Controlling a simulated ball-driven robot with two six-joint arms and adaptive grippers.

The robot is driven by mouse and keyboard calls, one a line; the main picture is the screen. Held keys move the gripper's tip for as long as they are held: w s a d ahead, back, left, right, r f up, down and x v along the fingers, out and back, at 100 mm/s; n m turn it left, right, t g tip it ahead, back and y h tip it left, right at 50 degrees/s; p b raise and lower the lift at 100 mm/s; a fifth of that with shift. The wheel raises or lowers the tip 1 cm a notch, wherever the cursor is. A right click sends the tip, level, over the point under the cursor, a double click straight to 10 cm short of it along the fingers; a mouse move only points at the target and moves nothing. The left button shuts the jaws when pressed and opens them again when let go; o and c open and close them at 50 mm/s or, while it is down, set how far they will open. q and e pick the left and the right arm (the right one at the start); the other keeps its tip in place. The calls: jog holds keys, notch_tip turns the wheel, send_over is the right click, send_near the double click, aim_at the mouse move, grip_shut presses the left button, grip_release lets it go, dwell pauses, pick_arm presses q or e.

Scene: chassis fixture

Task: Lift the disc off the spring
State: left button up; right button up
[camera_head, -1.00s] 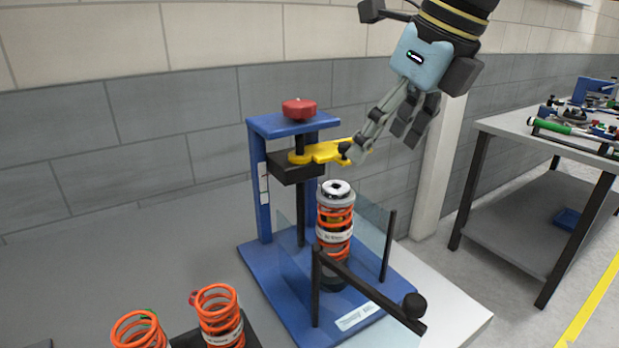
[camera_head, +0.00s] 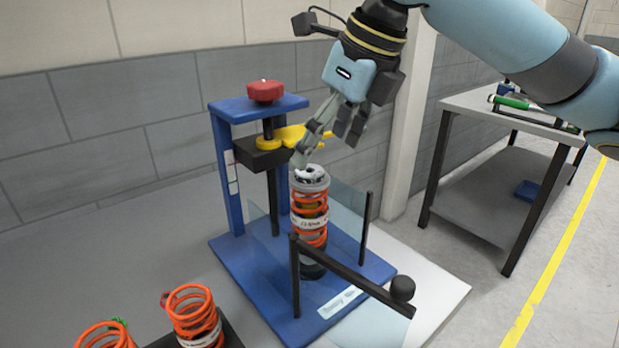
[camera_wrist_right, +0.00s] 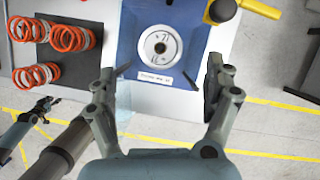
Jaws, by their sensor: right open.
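A grey-white disc (camera_head: 311,177) with a dark centre hole caps the orange spring (camera_head: 312,222), which stands upright in the blue press fixture (camera_head: 225,250). In the right wrist view the disc (camera_wrist_right: 159,46) shows from above as a light ring with dark marks, beyond the fingertips. My right gripper (camera_head: 325,150) is open and empty. It hangs above and slightly right of the disc, and its fingers overlap the yellow handle in the head view; I see no contact with the disc.
The fixture carries a red knob (camera_head: 265,91), a yellow handle (camera_head: 288,137), a clear guard panel (camera_head: 345,212) and a black bar ending in a ball (camera_head: 402,288). Loose orange springs (camera_head: 190,309) stand at front left. A side table (camera_head: 500,190) is at right.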

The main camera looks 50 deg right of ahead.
aim_at(311, 171)
jog(key=shift+w+x, duration=0.15)
jog(key=shift+x, duration=1.15)
jog(key=shift+w+x, duration=0.15)
jog(key=shift+x, duration=1.15)
pick_arm(q)
jog(key=shift+s, duration=0.5)
pick_arm(e)
jog(key=shift+r, duration=0.1)
jog(key=shift+c, duration=0.3)
jog(key=c, duration=1.3)
jog(key=shift+r, duration=0.1)
